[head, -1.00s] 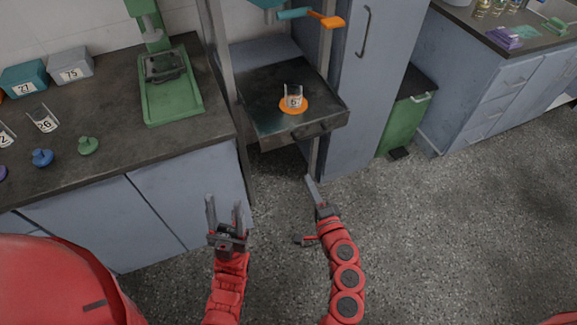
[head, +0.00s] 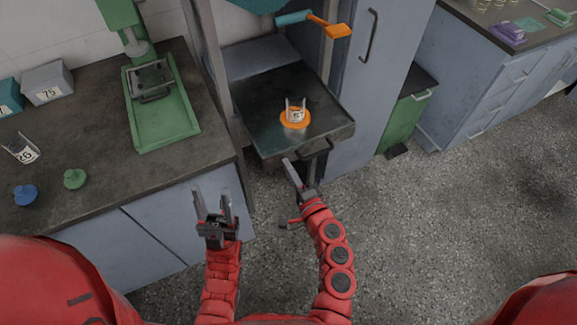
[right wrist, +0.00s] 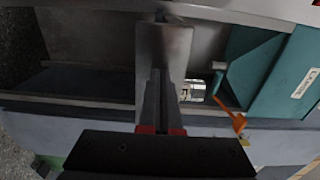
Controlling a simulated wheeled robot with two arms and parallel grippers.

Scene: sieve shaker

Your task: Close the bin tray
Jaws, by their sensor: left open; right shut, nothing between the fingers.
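My left gripper (head: 210,195) is open and empty, before the counter's cabinet doors.
A teal part (head: 255,4) and an orange-ended lever (head: 330,27) hang above the tray. The left counter (head: 100,150) holds a green press (head: 160,115), numbered boxes and coloured knobs. A tall cabinet (head: 375,80) and a green bin (head: 405,120) stand right. The floor at right is clear.

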